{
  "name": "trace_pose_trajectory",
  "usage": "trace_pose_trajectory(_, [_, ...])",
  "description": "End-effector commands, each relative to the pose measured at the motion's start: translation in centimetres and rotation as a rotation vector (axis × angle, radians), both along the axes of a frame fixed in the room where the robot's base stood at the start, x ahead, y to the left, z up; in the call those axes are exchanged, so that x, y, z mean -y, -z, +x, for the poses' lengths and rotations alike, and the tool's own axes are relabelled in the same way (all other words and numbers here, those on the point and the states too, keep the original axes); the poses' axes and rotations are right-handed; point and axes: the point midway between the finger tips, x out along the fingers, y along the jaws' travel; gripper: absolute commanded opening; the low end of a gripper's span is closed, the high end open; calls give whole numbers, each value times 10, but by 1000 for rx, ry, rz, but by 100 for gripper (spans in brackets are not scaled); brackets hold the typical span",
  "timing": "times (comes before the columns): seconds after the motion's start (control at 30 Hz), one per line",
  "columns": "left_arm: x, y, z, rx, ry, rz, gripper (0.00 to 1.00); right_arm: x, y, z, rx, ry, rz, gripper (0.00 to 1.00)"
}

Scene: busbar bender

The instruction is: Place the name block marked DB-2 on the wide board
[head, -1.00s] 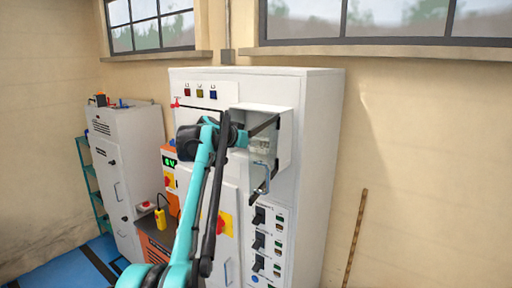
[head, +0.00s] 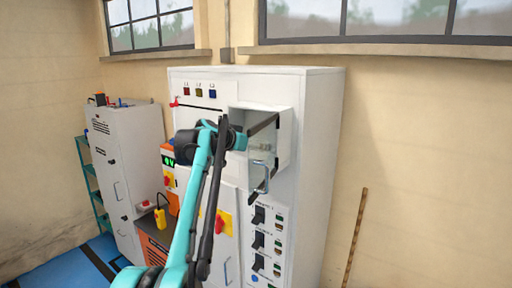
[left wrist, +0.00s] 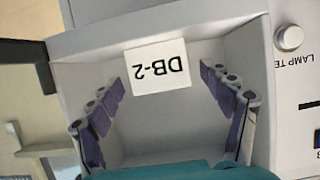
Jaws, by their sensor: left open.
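The white name block marked DB-2 (left wrist: 157,64) shows near the top middle of the left wrist view, its lettering upside down in the picture. It is against a pale surface; I cannot tell whether it is seated there. My left gripper (left wrist: 157,82) is open, with one finger on each side of the block and a visible gap at both sides. In the head view my left arm reaches to the open white compartment in the tall cabinet (head: 320,150); the block is too small or hidden there. I cannot clearly make out the wide board. My right gripper is not in view.
A LAMP TEST button (left wrist: 289,38) is right of the compartment in the left wrist view. A metal handle (head: 263,168) sits at the compartment, above a column of black switches (head: 259,240). A second cabinet (head: 125,170) stands at the left.

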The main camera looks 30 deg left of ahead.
Motion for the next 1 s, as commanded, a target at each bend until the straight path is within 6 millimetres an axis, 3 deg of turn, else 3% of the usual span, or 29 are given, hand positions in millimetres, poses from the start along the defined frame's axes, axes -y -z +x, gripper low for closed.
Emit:
trace_pose_trajectory(0.3, [-6, -23, -62, 0, -3, 0, 80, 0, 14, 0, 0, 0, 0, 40])
trace_pose_trajectory(0.5, [-8, -37, -92, 0, -2, 0, 80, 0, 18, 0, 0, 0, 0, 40])
trace_pose_trajectory(0.7, [-8, -42, -103, 0, 0, 0, 80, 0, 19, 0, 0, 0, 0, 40])
trace_pose_trajectory(1.0, [-8, -42, -104, 0, 0, 0, 80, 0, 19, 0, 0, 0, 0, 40])
